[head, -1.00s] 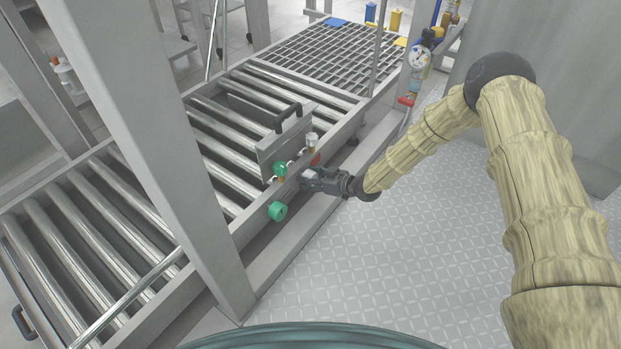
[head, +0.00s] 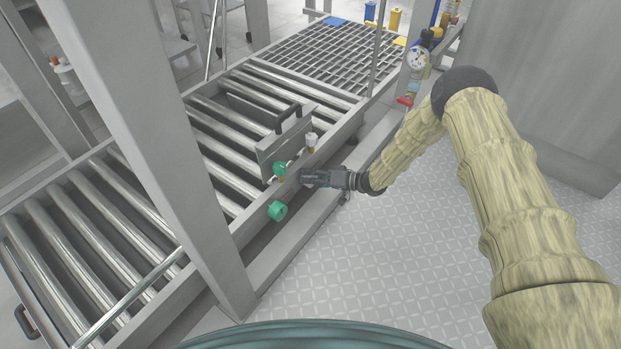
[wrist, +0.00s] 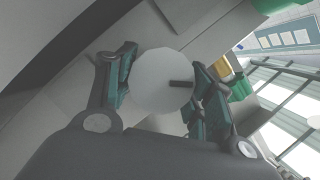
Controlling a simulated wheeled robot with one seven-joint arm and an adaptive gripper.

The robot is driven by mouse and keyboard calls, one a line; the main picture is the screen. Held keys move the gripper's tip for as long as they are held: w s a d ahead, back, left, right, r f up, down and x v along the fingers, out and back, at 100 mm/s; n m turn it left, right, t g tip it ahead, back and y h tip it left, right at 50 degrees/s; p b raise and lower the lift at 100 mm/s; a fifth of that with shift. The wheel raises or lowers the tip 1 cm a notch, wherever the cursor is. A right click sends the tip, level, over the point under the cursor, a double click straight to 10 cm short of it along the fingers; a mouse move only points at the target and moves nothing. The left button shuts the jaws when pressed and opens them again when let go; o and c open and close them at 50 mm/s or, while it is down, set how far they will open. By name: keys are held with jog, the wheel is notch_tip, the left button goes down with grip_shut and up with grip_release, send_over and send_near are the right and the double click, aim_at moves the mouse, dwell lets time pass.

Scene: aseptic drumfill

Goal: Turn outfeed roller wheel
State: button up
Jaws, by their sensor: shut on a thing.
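A pale round wheel (wrist: 160,80) with a short dark bar on its face sits between the fingers of my gripper (wrist: 163,84) in the wrist view. My gripper is shut on this wheel, one finger at each side of its rim. In the head view my gripper (head: 306,178) is at the outer side rail of the roller conveyor (head: 238,238), right of two green knobs. There the wheel is hidden by the gripper.
One green knob (head: 280,169) is close left of my gripper; another green knob (head: 278,211) is lower. A grey plate with a black handle (head: 288,117) stands above the rail. A grey post (head: 165,150) rises at left. The patterned floor (head: 400,250) is clear.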

jog(key=m, duration=0.2)
jog(key=m+y+b, duration=0.1)
jog(key=shift+d+f+m+y, duration=0.1)
jog(key=shift+f+m+y, duration=0.1)
jog(key=shift+m+y, duration=0.15)
jog(key=m+y+b, duration=0.1)
jog(key=m, duration=0.3)
jog(key=shift+y, duration=0.35)
jog(key=shift+m, duration=0.35)
jog(key=shift+w, duration=0.1)
jog(key=o, duration=1)
jog(key=v, duration=1.2)
